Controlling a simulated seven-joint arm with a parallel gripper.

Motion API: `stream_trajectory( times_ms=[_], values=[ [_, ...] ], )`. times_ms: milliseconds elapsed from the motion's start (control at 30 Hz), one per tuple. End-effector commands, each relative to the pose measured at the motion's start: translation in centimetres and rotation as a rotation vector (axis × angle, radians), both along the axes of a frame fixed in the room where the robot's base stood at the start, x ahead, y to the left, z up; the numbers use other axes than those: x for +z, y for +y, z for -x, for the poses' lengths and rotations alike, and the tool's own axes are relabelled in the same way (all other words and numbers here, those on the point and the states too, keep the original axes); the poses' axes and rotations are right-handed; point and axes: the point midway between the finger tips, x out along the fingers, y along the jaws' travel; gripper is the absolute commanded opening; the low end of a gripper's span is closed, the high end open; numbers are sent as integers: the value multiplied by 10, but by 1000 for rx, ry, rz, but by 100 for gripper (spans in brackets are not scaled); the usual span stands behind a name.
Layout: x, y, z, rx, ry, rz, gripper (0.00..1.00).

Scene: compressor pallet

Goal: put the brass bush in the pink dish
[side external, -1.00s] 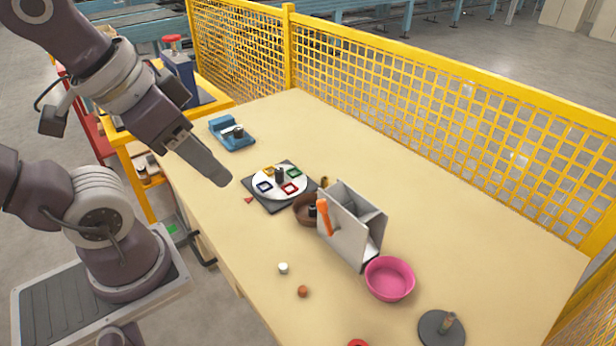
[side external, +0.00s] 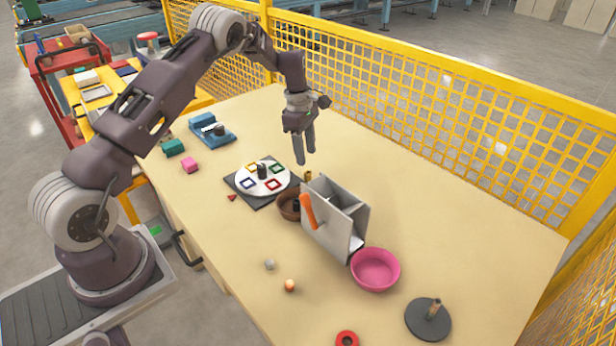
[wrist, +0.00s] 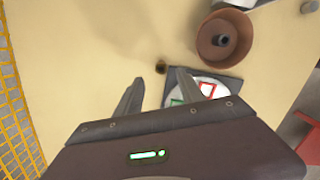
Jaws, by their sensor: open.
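The small brass bush (side external: 308,175) stands on the table between the turntable and the grey divider box. The wrist view shows it (wrist: 161,67) just beyond the tip of the right-hand finger. My gripper (side external: 305,158) is open and empty, pointing down above the table behind the bush in the side view. In the wrist view my gripper (wrist: 150,84) has its fingers spread with bare table between them. The pink dish (side external: 375,284) stands right of the divider box, and its visible inside looks empty. The wrist view does not show the dish.
A brown bowl (side external: 287,206) with a dark piece stands close to the bush; the grey divider box (side external: 330,228) rises beside it. The turntable (side external: 262,178) is left of the bush. A yellow mesh fence (side external: 420,95) runs behind. The table's back right is clear.

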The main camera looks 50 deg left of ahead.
Motion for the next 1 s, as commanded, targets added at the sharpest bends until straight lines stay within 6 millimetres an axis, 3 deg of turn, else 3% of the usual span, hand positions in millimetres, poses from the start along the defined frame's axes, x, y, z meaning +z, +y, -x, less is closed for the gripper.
stream_trajectory(
  times_ms=[333,600,833,1000],
  values=[
    [-57,-5,0,-3,1,1,46],
    [-63,-6,-1,-5,-1,0,46],
    [-63,-6,-1,-5,-1,0,1],
    [-63,-6,-1,-5,-1,0,0]
  ],
)
